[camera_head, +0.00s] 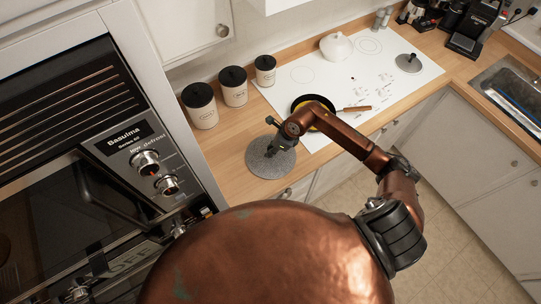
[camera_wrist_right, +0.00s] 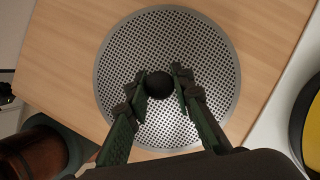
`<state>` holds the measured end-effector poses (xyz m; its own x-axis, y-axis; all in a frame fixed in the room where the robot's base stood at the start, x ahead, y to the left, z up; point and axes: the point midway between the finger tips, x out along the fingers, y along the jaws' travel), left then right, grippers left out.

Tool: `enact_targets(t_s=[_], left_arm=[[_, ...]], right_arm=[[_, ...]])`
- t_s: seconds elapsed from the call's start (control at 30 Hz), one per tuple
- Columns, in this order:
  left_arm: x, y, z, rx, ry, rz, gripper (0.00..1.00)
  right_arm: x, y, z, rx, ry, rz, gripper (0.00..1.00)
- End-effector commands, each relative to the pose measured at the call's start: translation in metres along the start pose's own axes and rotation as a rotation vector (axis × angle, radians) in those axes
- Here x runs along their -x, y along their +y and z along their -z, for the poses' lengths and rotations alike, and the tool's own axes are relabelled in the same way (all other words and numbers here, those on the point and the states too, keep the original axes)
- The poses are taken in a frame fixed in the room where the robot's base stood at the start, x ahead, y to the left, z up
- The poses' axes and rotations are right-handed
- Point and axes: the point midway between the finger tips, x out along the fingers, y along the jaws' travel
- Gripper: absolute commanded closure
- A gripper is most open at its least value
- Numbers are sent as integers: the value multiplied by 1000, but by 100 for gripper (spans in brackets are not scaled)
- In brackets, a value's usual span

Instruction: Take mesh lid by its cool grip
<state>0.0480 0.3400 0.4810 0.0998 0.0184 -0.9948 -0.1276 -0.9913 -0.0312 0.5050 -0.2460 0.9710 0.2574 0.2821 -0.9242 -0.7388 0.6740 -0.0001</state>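The mesh lid (camera_wrist_right: 210,60) is a round grey perforated disc with a dark round knob (camera_wrist_right: 159,85) at its centre. In the head view the mesh lid (camera_head: 258,166) lies flat on the wooden counter, left of the hob. My right gripper (camera_wrist_right: 160,76) is over the lid, with its two fingers apart on either side of the knob. A small gap seems to show at the right finger; whether the left finger touches the knob I cannot tell. In the head view my right gripper (camera_head: 272,150) hides the knob. My left gripper is not in view.
A pan (camera_head: 299,102) with yellow contents and a wooden handle (camera_head: 357,109) sits on the white hob (camera_head: 330,72), close to my right arm. Several white canisters with black lids (camera_head: 233,88) stand behind the lid. The wall oven (camera_head: 130,150) rises at left.

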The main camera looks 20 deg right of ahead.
Motion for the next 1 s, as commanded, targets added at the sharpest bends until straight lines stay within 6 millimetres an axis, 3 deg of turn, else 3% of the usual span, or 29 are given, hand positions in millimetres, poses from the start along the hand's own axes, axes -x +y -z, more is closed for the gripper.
enact_targets(t_s=[0.27, 1.0], left_arm=[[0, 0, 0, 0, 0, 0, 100], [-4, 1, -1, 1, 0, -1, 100]], right_arm=[[0, 0, 0, 0, 0, 0, 100], [7, -2, -4, 3, -2, 3, 100]])
